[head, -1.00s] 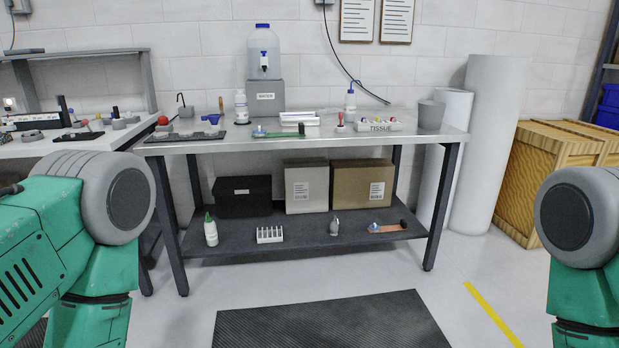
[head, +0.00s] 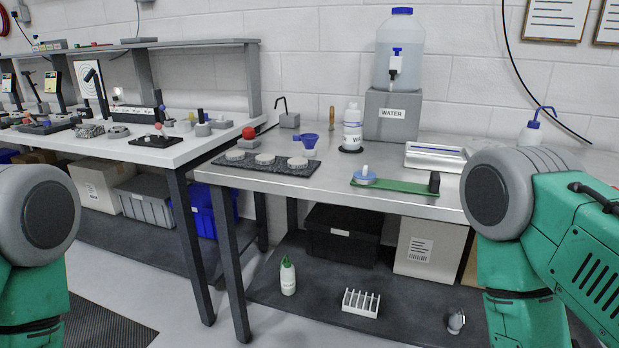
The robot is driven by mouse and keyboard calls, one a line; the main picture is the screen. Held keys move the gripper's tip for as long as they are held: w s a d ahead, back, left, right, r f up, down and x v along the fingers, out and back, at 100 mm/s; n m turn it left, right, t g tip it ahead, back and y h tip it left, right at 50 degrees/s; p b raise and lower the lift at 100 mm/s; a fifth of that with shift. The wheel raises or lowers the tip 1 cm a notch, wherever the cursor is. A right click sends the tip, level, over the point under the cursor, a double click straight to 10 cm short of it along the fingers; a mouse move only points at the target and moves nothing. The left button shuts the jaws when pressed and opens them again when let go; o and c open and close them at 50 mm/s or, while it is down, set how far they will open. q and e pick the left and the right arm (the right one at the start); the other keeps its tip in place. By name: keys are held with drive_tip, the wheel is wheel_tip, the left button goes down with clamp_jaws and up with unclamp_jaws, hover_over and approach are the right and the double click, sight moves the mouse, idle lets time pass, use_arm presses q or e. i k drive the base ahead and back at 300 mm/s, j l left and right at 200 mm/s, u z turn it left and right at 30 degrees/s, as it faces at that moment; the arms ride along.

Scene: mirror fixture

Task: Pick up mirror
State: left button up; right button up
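I cannot single out the mirror with certainty. On the metal bench (head: 335,185), a pale blue disc with a white knob (head: 364,176) lies on a green strip (head: 405,186), with a small dark block at the strip's right end. A dark mat (head: 265,168) to its left carries several pale round discs. On the left table, small optics-like pieces stand around a dark plate (head: 158,141), too small to identify. Only green and grey parts of my arms show at the left and right edges. Neither gripper is in view.
A water jug (head: 404,52) on a grey box, a white bottle (head: 352,126) and a silver tray (head: 435,157) stand on the bench. The lower shelf holds a green-capped bottle (head: 288,277) and white rack (head: 361,303). Floor is free between the tables' near legs and me.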

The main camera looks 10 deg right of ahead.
sight(295, 164)
drive_tip(key=i+l, duration=0.25)
drive_tip(key=j+z, duration=0.4)
drive_tip(key=i+j+z, duration=0.1)
drive_tip(key=j+z, duration=0.15)
drive_tip(key=z, duration=0.2)
drive_tip(key=j+z, duration=0.4)
drive_tip(key=k+j+z, duration=0.1)
drive_tip(key=j, duration=0.7)
drive_tip(key=k+j+z, duration=0.15)
drive_tip(key=j, duration=0.2)
drive_tip(key=k+j, duration=0.1)
drive_tip(key=j, duration=0.3)
drive_tip(key=k+j+z, duration=0.15)
drive_tip(key=j, duration=0.2)
drive_tip(key=k+j+z, duration=0.1)
drive_tip(key=j, duration=0.3)
drive_tip(key=k+j, duration=0.15)
drive_tip(key=j, duration=0.2)
drive_tip(key=k+j, duration=0.15)
drive_tip(key=j, duration=0.25)
drive_tip(key=k+j, duration=0.1)
drive_tip(key=j, duration=0.3)
drive_tip(key=k+j, duration=0.15)
drive_tip(key=j, duration=0.25)
drive_tip(key=z, duration=0.05)
